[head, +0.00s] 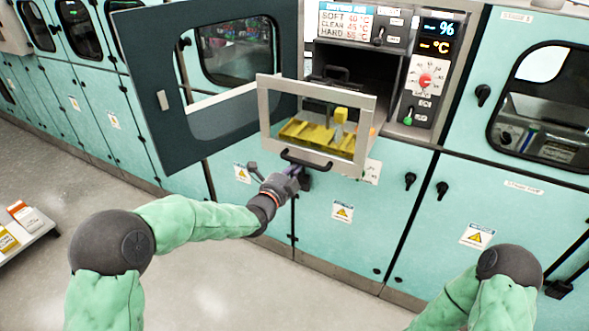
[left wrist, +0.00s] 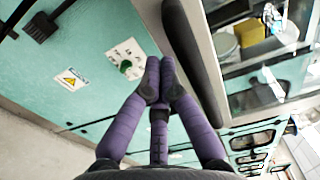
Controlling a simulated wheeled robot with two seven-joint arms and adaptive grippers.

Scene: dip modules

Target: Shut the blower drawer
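The blower drawer (head: 268,130) is pulled out of its bay. Its front is a grey frame around a clear window, with a yellow slotted tray and a yellow block (head: 341,115) showing inside. A black bar handle (head: 306,161) is on the lower edge of its front; the bar also shows in the left wrist view (left wrist: 196,62). My left gripper (head: 302,178) is just below the handle. In the left wrist view its purple fingers (left wrist: 158,80) are together, beside the bar, with nothing seen between them. Contact with the bar is unclear. My right gripper is out of view.
A dark windowed door (head: 165,100) stands open left of the drawer. A control panel (head: 428,75) with a red dial is on the right. Teal cabinets with black latches surround the bay. A low white shelf (head: 32,236) stands at far left. The floor between is clear.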

